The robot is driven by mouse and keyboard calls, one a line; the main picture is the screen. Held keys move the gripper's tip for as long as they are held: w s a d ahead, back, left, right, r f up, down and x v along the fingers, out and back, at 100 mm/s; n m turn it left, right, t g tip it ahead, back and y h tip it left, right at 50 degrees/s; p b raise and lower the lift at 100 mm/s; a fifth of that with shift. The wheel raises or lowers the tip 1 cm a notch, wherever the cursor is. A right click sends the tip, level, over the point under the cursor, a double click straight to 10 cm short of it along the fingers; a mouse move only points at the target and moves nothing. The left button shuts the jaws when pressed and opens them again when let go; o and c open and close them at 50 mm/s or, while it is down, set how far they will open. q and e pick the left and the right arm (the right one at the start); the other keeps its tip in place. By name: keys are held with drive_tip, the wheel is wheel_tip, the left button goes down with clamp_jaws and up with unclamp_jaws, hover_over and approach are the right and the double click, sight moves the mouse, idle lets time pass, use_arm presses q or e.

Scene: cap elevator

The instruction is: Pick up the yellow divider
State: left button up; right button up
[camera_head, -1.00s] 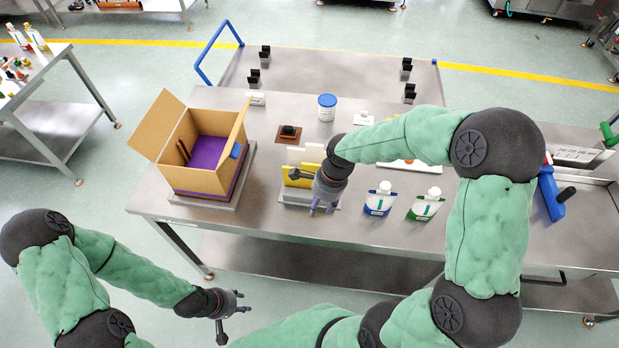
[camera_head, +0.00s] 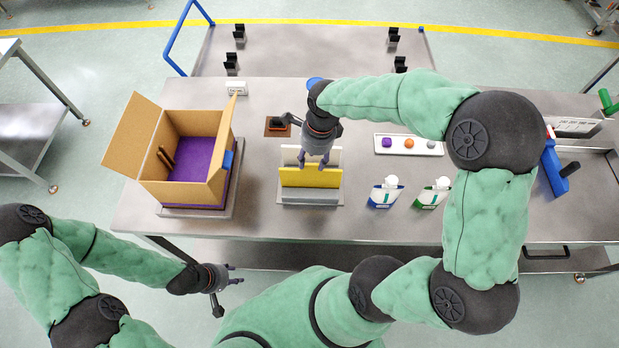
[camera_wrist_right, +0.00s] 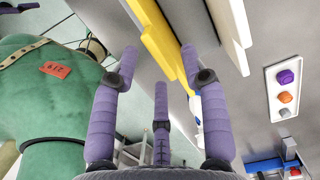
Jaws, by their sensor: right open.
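The yellow divider (camera_head: 310,178) stands upright in a grey metal stand (camera_head: 310,200) on the table, in front of a white divider (camera_head: 291,154). In the right wrist view the yellow divider (camera_wrist_right: 160,38) runs slantwise above and between the purple fingers, with the white divider (camera_wrist_right: 228,30) to its right. My right gripper (camera_head: 308,152) is open and empty, over the stand at the divider's top edge; contact cannot be told. It also shows in the right wrist view (camera_wrist_right: 160,70). My left gripper (camera_head: 232,284) is open and empty, in front of the table.
An open cardboard box (camera_head: 203,191) with purple inside stands left of the stand. The table's front strip is clear.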

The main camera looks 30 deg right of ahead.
sight(310, 171)
drive_tip(key=shift+a+f, duration=0.2)
drive_tip(key=shift+f, duration=1.4)
drive_tip(key=shift+a+f, duration=0.2)
drive_tip(key=shift+f, duration=1.35)
clamp_jaws()
